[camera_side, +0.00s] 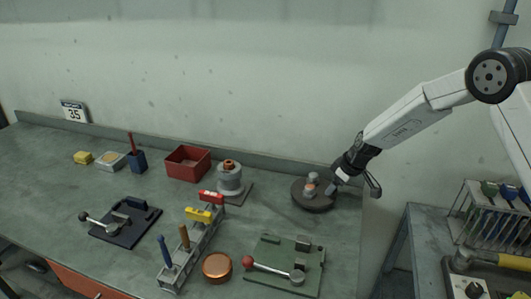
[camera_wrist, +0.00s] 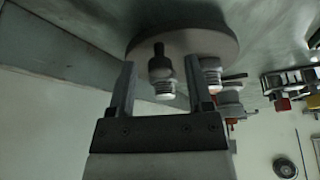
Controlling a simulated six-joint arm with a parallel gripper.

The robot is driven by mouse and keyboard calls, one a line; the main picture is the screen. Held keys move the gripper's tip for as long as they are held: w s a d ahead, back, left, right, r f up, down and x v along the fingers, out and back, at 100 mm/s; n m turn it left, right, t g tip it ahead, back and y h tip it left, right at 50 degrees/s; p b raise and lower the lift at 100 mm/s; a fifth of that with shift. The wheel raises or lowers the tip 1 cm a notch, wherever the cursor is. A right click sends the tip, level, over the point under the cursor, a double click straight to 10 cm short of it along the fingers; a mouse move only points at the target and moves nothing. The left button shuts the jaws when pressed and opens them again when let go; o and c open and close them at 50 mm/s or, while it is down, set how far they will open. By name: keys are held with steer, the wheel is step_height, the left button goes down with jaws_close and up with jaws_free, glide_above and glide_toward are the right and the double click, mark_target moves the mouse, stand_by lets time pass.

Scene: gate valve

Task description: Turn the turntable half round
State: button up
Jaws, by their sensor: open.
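The turntable (camera_side: 316,205) is a dark round disc near the right end of the bench. It also shows in the wrist view (camera_wrist: 205,40). A grey upright post (camera_wrist: 160,70) with a pale threaded part stands on the disc near its rim. A second pale threaded piece (camera_wrist: 211,72) is on the disc to its right. In the side view, grey and orange pieces show on top of the disc. My gripper (camera_wrist: 160,65) is open, with one finger on each side of the grey post. Gaps show between post and fingers; contact is hard to judge. In the side view my gripper (camera_side: 334,184) is at the disc's right side.
A grey flanged cylinder with an orange top (camera_side: 229,178) stands left of the turntable. A green plate with a red-knobbed lever (camera_side: 287,266) lies in front. The wall is close behind, and the bench's right edge is near. A tool rack (camera_side: 490,205) stands on the right table.

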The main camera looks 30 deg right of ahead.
steer(key=shift+w+f, duration=0.15)
steer(key=shift+f, duration=0.2)
jaws_close()
stand_by(1.3)
